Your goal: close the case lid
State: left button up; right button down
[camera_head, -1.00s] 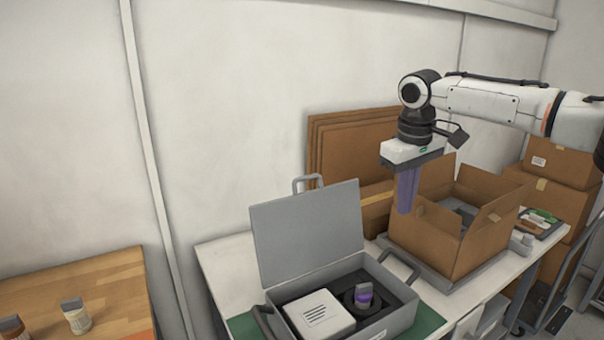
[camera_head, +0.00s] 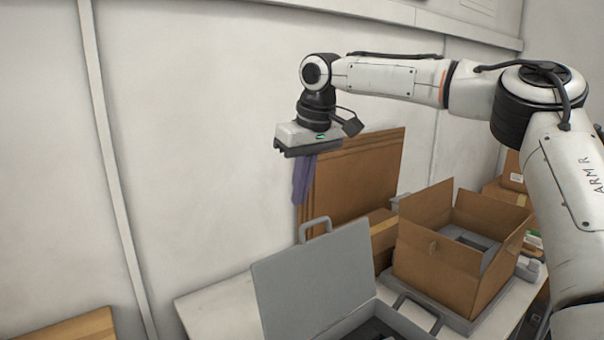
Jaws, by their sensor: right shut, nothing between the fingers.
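The grey case (camera_head: 388,322) stands on the white table, its lower part cut off by the bottom edge of the view. My right gripper (camera_head: 301,190), with purple fingers pointing down, is shut and empty. In the picture it is above the lid's top edge, apart from it. My left gripper is not in view.
An open cardboard box (camera_head: 445,262) stands right of the case on the white table (camera_head: 215,305). Flat cardboard sheets (camera_head: 362,180) lean on the wall behind. More boxes (camera_head: 512,180) are at the right. A wooden table (camera_head: 75,332) shows at lower left.

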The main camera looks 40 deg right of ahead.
jog(key=s+f, duration=0.3)
jog(key=shift+a, duration=0.15)
dwell(0.6)
